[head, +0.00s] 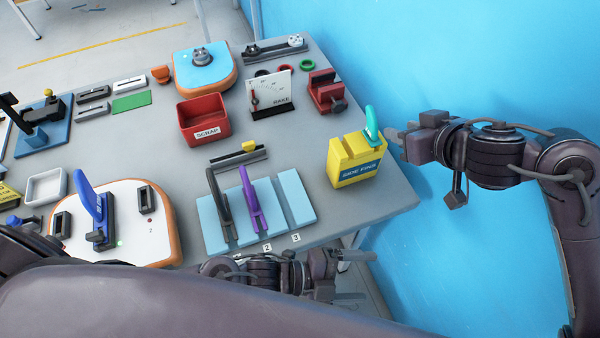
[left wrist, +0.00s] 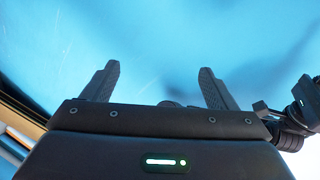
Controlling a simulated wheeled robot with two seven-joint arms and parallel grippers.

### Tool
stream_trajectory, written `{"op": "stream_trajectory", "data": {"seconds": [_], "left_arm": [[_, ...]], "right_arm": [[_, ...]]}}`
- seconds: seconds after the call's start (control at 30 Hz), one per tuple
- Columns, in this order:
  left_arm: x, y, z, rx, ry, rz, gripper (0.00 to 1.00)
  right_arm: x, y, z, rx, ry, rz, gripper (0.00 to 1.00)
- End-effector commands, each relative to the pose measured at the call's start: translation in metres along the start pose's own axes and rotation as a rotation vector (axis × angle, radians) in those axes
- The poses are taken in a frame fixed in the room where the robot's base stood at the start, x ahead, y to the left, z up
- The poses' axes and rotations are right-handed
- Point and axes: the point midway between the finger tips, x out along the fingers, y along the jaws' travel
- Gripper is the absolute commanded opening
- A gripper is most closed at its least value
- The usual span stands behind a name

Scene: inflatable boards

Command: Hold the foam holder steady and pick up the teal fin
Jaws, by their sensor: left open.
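The yellow foam holder (head: 343,158), with a blue label on its front, stands near the table's right edge. The teal fin (head: 372,125) stands upright in the holder's right part; its lower end is hidden in the foam. My right gripper (head: 393,144) is just right of the fin and holder, fingers pointing left at them. Whether it touches the fin, and how far its jaws are apart, is unclear. My left gripper (head: 366,276) is open and empty, below the holder beyond the table's front edge. In the left wrist view its two fingers (left wrist: 160,72) stand apart with only blue behind.
A light-blue pad (head: 297,193) with a grey and a purple fin (head: 250,200) lies left of the holder. A red vise (head: 325,92) and a red scrap bin (head: 205,122) stand further back. The blue wall (head: 480,70) is close behind my right arm.

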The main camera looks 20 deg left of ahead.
Motion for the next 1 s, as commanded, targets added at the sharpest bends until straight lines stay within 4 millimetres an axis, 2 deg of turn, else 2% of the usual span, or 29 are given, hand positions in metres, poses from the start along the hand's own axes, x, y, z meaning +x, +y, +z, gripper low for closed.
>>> {"op": "stream_trajectory", "data": {"seconds": [0.03, 0.2, 0.6, 0.67, 0.7, 0.8, 1.0], "left_arm": [[-0.006, -0.004, 0.019, 0.137, -0.022, 0.019, 0.8], [-0.015, -0.038, 0.049, 0.597, -0.036, 0.032, 0.8], [-0.046, -0.126, 0.107, 1.641, -0.064, 0.09, 0.8], [-0.05, -0.138, 0.118, 1.772, -0.083, 0.119, 0.8], [-0.053, -0.144, 0.132, 1.853, -0.118, 0.164, 0.8], [-0.059, -0.159, 0.157, 2.007, -0.178, 0.251, 0.8], [-0.064, -0.173, 0.179, 2.148, -0.232, 0.341, 0.8]], "right_arm": [[0.0, 0.0, 0.0, 0.0, 0.0, 0.0, 0.36], [0.0, 0.0, 0.0, 0.0, 0.0, 0.0, 0.36], [0.0, 0.0, 0.0, 0.0, 0.0, 0.0, 0.36], [0.0, 0.0, 0.0, 0.0, 0.0, 0.0, 0.36], [0.0, 0.0, 0.0, 0.0, 0.0, 0.0, 0.36], [0.0, 0.0, 0.0, 0.0, 0.0, 0.0, 0.36], [0.0, 0.0, 0.0, 0.0, 0.0, 0.0, 0.36]]}}
